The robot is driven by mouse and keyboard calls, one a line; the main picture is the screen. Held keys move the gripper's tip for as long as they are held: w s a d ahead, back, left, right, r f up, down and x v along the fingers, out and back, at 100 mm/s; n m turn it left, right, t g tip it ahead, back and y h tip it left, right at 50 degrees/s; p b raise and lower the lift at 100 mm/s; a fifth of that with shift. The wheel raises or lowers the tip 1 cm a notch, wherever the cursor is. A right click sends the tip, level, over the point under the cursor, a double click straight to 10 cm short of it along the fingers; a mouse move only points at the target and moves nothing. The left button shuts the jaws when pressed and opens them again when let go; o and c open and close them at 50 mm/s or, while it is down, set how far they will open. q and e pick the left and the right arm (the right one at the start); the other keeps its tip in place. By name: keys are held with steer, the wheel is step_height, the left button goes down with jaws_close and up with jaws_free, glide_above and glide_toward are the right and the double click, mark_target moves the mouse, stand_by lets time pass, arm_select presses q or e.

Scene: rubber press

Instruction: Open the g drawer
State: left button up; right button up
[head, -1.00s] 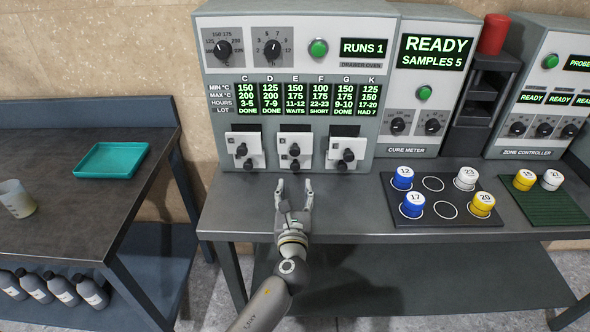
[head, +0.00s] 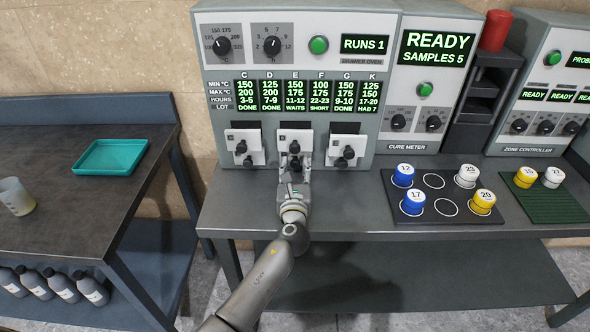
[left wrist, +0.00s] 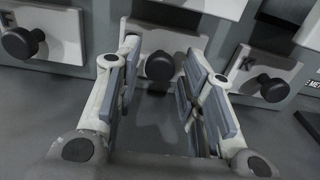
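The drawer oven (head: 215,120) has small pale drawer fronts with dark knobs in three columns. My left gripper (head: 294,170) is at the middle column, in front of its lower drawer front. In the left wrist view my left gripper (left wrist: 165,85) is open, with a dark knob (left wrist: 160,66) showing between its fingers. I cannot tell whether the fingers touch it. That front's letter is not readable. The front on its left reads F (left wrist: 55,35), the one on its right K (left wrist: 285,75). I cannot pick out the letter G on a front. My right gripper is not in view.
The cure meter (head: 405,148) stands right of the oven. A dark tray (head: 452,217) with blue, white and yellow sample pots is on the bench at right. The bench (head: 240,215) left of my arm is clear. A teal tray (head: 110,157) lies on the left table.

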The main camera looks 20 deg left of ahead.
arm_select(q)
jaws_close()
steer(key=shift+p+v, duration=0.8)
steer(key=shift+v, duration=1.3)
steer(key=shift+f, duration=0.1)
steer(key=shift+o, duration=2)
jaws_free()
steer(key=shift+s, duration=0.1)
steer(key=v, duration=1.1)
steer(key=shift+s, duration=0.4)
